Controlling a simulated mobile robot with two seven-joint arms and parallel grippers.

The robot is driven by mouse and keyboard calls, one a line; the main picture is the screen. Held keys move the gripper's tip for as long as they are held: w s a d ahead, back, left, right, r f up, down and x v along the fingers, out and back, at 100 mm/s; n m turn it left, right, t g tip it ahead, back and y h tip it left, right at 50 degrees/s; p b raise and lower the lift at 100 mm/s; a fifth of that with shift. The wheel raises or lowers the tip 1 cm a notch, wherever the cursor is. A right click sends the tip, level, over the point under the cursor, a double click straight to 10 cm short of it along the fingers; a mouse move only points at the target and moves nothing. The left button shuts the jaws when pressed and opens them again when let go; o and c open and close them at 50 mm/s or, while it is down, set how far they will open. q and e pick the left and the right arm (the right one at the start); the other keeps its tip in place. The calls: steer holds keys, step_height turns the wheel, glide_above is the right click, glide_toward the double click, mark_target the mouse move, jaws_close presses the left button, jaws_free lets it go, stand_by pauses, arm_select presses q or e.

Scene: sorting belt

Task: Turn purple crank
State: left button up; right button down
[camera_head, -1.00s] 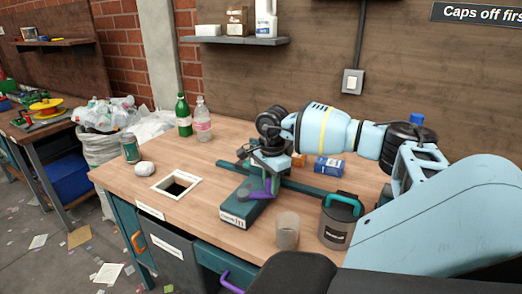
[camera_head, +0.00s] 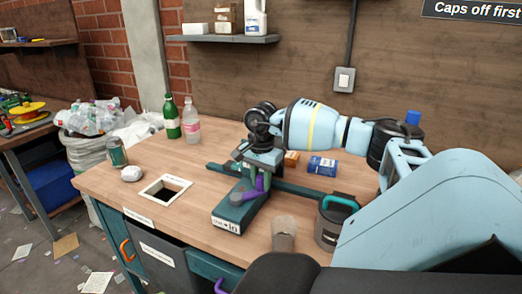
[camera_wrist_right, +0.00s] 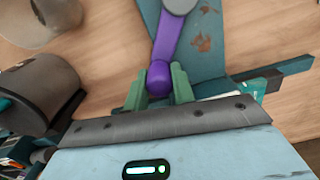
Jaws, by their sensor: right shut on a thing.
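The purple crank (camera_head: 249,195) is on top of a teal box (camera_head: 232,219) near the middle of the workbench. In the right wrist view, its arm (camera_wrist_right: 171,38) runs from a grey hub to a round purple knob. My right gripper (camera_head: 259,181) reaches down over the box. In the right wrist view its green fingers (camera_wrist_right: 159,88) stand on both sides of the knob and are shut on it. The arm and hub are partly hidden by the gripper in the head view. My left gripper is not in view.
A clear cup (camera_head: 284,234) and a grey canister with a teal handle (camera_head: 330,222) stand close right of the box. A teal rail (camera_head: 300,188) runs behind it. Left are a square hole with a white frame (camera_head: 150,194), a crumpled white piece, a can and two bottles (camera_head: 182,119).

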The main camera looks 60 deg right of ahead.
steer(key=c, duration=1.2)
jaws_free()
steer(key=shift+o, duration=0.2)
steer(key=shift+r, duration=3.9)
